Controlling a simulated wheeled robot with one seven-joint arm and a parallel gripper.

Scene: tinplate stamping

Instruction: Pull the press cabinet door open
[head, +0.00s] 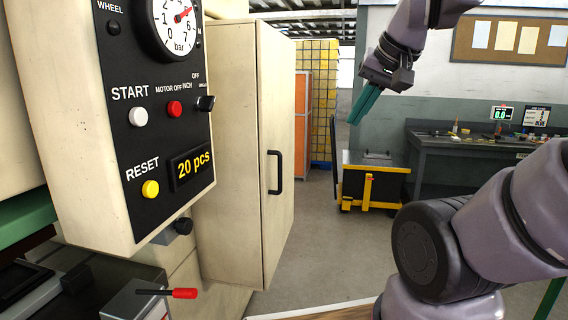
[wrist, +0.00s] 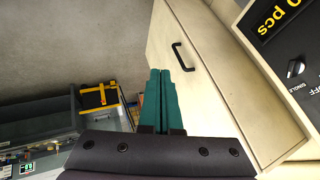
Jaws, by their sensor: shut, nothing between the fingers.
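The press cabinet door (head: 279,120) is a tall cream panel with a black bar handle (head: 275,172). The door looks shut, flush with the cream cabinet (head: 232,150). My gripper (head: 357,115) is at the upper right of the head view, to the right of the handle and higher than it, clear of the door. Its green fingers are together and hold nothing. In the wrist view the fingers (wrist: 161,76) point towards the door (wrist: 215,70), with the handle (wrist: 182,57) just beyond and to the right of the tips, not touched.
A control panel (head: 158,110) with buttons and a gauge juts out at left, in front of the cabinet. A yellow and black cart (head: 370,172) stands behind at right, beside a workbench (head: 470,150). The grey floor (head: 320,235) right of the door is clear.

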